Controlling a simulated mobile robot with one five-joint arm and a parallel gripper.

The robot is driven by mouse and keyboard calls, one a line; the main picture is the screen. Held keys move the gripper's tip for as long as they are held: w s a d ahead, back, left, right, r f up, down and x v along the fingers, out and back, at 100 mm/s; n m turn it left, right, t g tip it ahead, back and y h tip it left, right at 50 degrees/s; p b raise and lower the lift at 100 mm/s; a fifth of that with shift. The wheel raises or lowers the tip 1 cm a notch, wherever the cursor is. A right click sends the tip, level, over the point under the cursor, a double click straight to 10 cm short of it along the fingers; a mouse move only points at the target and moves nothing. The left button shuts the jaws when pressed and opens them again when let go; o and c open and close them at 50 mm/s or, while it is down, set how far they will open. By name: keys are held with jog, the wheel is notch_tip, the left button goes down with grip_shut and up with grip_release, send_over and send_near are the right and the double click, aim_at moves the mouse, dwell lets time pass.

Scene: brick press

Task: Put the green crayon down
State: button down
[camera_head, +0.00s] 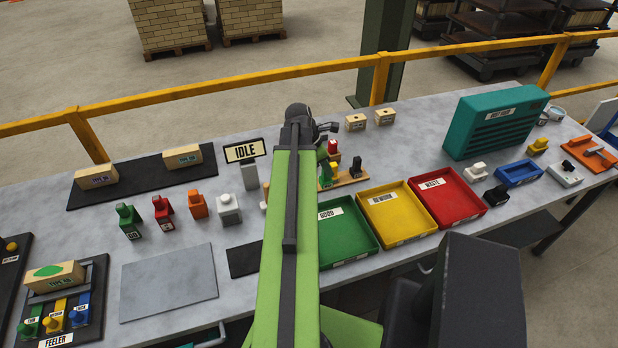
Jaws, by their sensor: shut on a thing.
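My green arm reaches away across the table, and my dark gripper (326,131) shows at its far end, partly hidden by the arm. It is shut on the green crayon (324,170), which shows just right of the arm, above or at a small wooden rack (349,180). The arm hides part of the crayon, and I cannot tell whether its lower end touches the rack. A red piece and a black piece also stand at the rack.
Green (345,250), yellow (399,236) and red (468,214) trays lie right of the arm, labelled GOOD, REWORK and WASTE. An IDLE sign (244,150) and several coloured stamps stand left. A teal box (490,125) is at the back right. A grey plate (168,283) lies bare.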

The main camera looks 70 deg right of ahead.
jog(key=w+d+f+b, duration=0.2)
jog(key=f+b, duration=0.1)
jog(key=w+d+f+b, duration=0.2)
jog(key=w+f+b, duration=0.1)
jog(key=f+b, duration=0.1)
jog(key=w+d+f+b, duration=0.2)
jog(key=w+f+b, duration=0.1)
jog(key=b, duration=0.1)
jog(key=shift+w+f, duration=0.25)
jog(key=shift+r, duration=0.25)
jog(key=shift+f, duration=0.15)
jog(key=c, duration=1.6)
grip_release()
jog(key=shift+f, duration=0.1)
jog(key=o, duration=0.4)
jog(key=shift+o, duration=0.2)
jog(key=shift+r, duration=0.2)
